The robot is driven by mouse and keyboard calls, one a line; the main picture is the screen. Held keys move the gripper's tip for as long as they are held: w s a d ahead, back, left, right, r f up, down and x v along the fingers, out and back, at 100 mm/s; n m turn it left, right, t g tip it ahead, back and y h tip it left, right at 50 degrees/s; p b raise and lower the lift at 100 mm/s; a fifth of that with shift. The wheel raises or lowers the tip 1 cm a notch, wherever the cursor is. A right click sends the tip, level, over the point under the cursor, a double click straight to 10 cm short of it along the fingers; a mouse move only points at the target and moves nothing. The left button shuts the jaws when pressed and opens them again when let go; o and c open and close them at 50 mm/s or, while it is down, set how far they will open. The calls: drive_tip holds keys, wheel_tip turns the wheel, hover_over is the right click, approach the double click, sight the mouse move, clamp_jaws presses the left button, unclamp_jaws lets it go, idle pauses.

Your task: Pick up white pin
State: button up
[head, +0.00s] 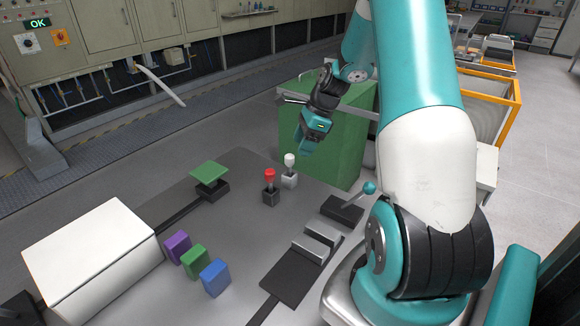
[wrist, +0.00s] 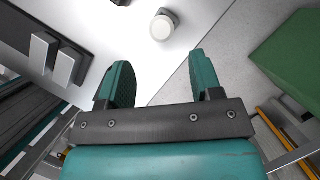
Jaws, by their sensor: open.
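The white pin (head: 289,161) stands upright in a small light block (head: 290,180) near the back right edge of the grey table. In the wrist view the white pin (wrist: 162,27) shows from above as a round white head, ahead of the fingers and apart from them. My gripper (wrist: 164,78) is open and empty, with its two teal fingers spread. In the head view my gripper (head: 307,147) hangs above and a little right of the white pin, near the table's edge.
A red pin (head: 269,178) in a dark block stands just left of the white pin. A green cabinet (head: 345,160) is behind the table. Purple (head: 177,247), green (head: 194,262) and blue (head: 214,278) blocks, a green plate (head: 209,172), a white box (head: 95,262) and a teal-knobbed lever (head: 369,188) are around.

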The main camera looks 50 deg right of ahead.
sight(292, 165)
drive_tip(key=x, duration=0.8)
drive_tip(key=shift+w+d+f, duration=0.15)
drive_tip(key=shift+w+d, duration=0.05)
drive_tip(key=shift+w, duration=0.05)
drive_tip(key=c, duration=1)
